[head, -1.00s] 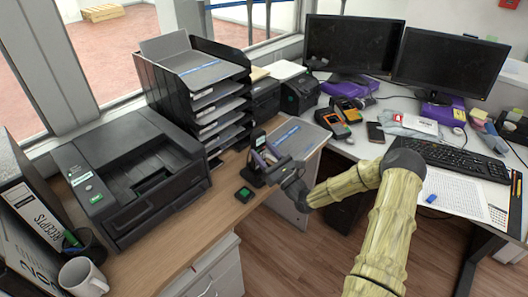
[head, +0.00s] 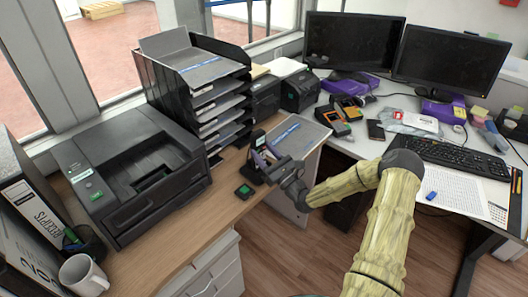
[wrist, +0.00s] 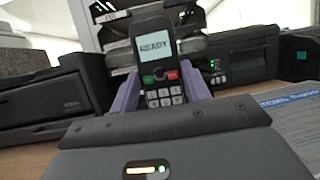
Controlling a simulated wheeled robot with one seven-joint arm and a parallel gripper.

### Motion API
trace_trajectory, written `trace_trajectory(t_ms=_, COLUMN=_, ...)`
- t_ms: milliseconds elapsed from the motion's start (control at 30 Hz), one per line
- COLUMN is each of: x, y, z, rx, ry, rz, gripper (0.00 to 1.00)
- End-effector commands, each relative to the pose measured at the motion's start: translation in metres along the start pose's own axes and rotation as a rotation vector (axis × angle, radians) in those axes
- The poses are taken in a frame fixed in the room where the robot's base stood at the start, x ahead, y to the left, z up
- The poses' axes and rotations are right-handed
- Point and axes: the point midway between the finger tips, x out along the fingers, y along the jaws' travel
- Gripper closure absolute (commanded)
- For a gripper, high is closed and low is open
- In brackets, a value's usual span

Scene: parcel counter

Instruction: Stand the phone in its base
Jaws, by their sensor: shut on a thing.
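The dark phone (wrist: 158,62) stands upright in the wrist view, its lit screen reading READY above the keypad. The purple fingers of my gripper (wrist: 158,95) are shut on its two sides. In the head view the phone (head: 257,140) and my gripper (head: 264,160) are over the wooden counter, just right of the paper-tray stack. A dark shape (head: 252,176) directly below the phone looks like its base. The phone's lower end is hidden by my gripper in the wrist view, so I cannot tell whether it is seated in the base.
A small black box with a green top (head: 244,192) lies in front of the phone. The tray stack (head: 205,95) and black printer (head: 130,175) stand to the left. A blue-striped sheet (head: 297,136) lies behind right. Bare counter (head: 205,215) is in front.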

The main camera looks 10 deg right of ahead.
Motion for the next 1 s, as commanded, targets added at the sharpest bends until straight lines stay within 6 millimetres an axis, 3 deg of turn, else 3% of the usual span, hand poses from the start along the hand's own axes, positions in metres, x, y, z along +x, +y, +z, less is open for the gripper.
trace_trajectory(t_ms=1000, x=-0.005, y=0.000, z=-0.012, rx=0.000, ry=-0.001, rz=-0.001, gripper=0.81)
